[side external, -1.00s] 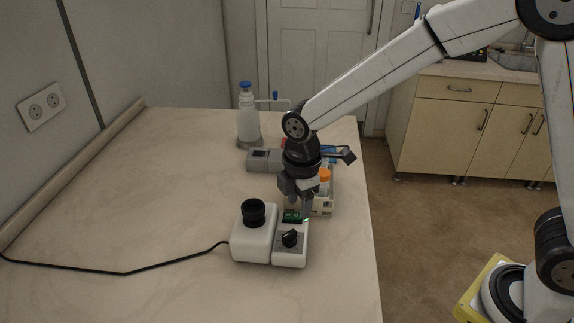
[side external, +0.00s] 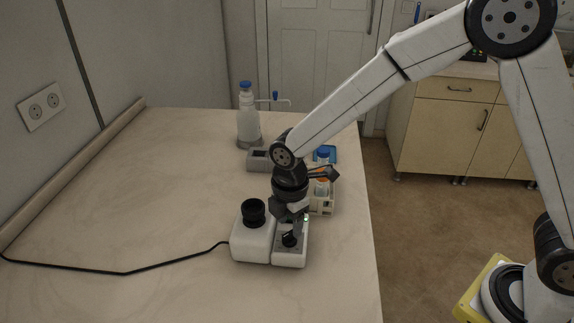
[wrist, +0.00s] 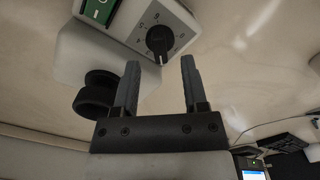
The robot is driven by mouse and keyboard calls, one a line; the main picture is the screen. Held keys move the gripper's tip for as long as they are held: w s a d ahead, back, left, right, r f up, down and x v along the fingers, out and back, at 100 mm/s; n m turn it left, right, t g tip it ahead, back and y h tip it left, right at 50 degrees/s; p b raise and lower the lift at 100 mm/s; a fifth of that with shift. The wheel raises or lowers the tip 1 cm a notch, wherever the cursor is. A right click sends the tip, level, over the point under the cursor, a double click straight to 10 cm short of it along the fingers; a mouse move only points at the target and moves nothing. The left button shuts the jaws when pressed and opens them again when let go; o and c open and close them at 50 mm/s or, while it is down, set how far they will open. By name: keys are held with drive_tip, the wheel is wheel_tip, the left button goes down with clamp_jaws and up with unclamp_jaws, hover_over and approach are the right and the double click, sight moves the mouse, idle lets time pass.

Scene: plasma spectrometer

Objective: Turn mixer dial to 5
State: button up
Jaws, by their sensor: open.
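The mixer (side external: 252,242) is a white unit with a black cup-shaped head on its left part and a control panel on its right part. The black dial (side external: 289,240) sits on that panel. In the wrist view the dial (wrist: 160,40) has a white pointer line toward the bottom of the picture, with small marks around it that are hard to read. My gripper (wrist: 159,66) is open and empty, its two fingers pointing at the dial from either side of its lower edge. In the side view my gripper (side external: 292,222) is just above the dial; contact cannot be told.
A green switch (wrist: 98,10) is beside the dial on the panel. A rack (side external: 322,205) with capped bottles stands behind my gripper. A grey device (side external: 258,161) and a wash bottle (side external: 248,122) stand farther back. A black cable (side external: 125,272) runs left; the left tabletop is clear.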

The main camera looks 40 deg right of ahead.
sight(290, 237)
drive_tip(key=shift+f, duration=1.4)
clamp_jaws()
